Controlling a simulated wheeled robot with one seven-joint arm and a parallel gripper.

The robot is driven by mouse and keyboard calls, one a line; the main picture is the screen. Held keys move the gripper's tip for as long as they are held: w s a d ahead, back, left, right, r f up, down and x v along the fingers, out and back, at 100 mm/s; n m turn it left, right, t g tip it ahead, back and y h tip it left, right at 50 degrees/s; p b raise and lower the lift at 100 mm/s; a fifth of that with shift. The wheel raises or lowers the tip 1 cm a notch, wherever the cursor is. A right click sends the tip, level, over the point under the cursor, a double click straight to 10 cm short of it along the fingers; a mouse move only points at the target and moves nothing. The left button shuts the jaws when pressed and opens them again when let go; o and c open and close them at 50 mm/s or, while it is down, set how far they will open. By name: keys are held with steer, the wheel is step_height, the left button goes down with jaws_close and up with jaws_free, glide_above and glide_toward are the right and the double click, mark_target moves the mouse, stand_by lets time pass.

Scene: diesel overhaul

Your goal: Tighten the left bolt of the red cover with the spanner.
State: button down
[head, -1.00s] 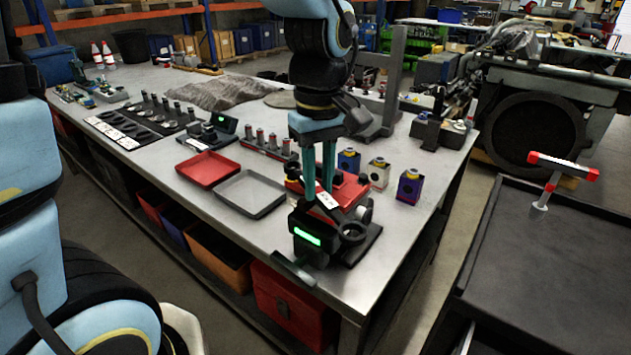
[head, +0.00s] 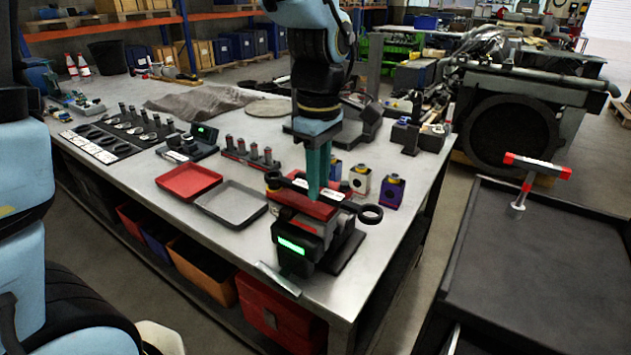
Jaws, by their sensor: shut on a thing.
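My gripper (head: 314,192) points straight down and is shut on the middle of the dark spanner (head: 345,204). One spanner end reaches to the upper left; the ring end (head: 370,214) reaches to the lower right. The spanner is over the red cover (head: 309,207), which sits on a dark fixture near the table's front right. Whether the spanner touches the cover or a bolt cannot be told. The left bolt cannot be made out clearly; the spanner and my fingers hide part of the cover.
A dark unit with a green display (head: 291,245) stands in front of the cover. A red tray (head: 188,182) and a grey tray (head: 231,204) lie to the left. A black-topped cart (head: 540,270) stands at right.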

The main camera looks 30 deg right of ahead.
steer(key=shift+f, duration=0.1)
steer(key=shift+f+b, duration=0.6)
steer(key=shift+f, duration=0.15)
steer(key=shift+a, duration=0.1)
steer(key=a+m, duration=0.2)
steer(key=shift+s+m, duration=0.3)
steer(key=shift+s, duration=0.1)
steer(key=shift+s+a+m+p, duration=0.2)
steer(key=shift+a+m+p, duration=0.25)
steer(key=shift+a+m, duration=0.75)
steer(key=shift+d, duration=0.15)
